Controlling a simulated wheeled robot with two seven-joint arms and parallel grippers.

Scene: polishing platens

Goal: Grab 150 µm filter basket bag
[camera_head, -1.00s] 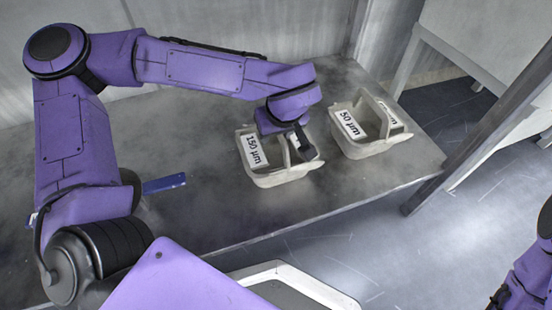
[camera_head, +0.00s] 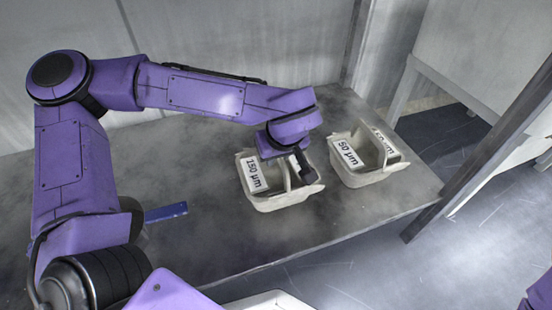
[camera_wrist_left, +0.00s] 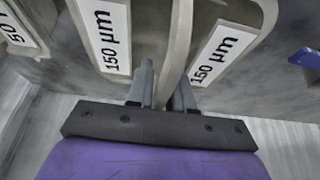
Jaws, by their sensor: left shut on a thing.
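The 150 µm filter basket bag (camera_head: 277,200) is a pale basket with a white label and a raised handle. It stands on the grey table in the head view. In the left wrist view its two 150 µm labels show on either side of the handle (camera_wrist_left: 179,45). My left gripper (camera_head: 293,160) is over the basket. In the left wrist view my left gripper (camera_wrist_left: 162,90) has its fingers on both sides of the handle and is shut on it. The arm hides part of the basket's far side. My right gripper is out of view.
A similar 50 µm basket (camera_head: 355,174) stands close by on the right. A blue flat object (camera_head: 166,212) lies on the table (camera_head: 215,245) at left. A metal post (camera_head: 480,160) rises beyond the table's right edge. A white tray rim (camera_head: 268,300) shows at the bottom.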

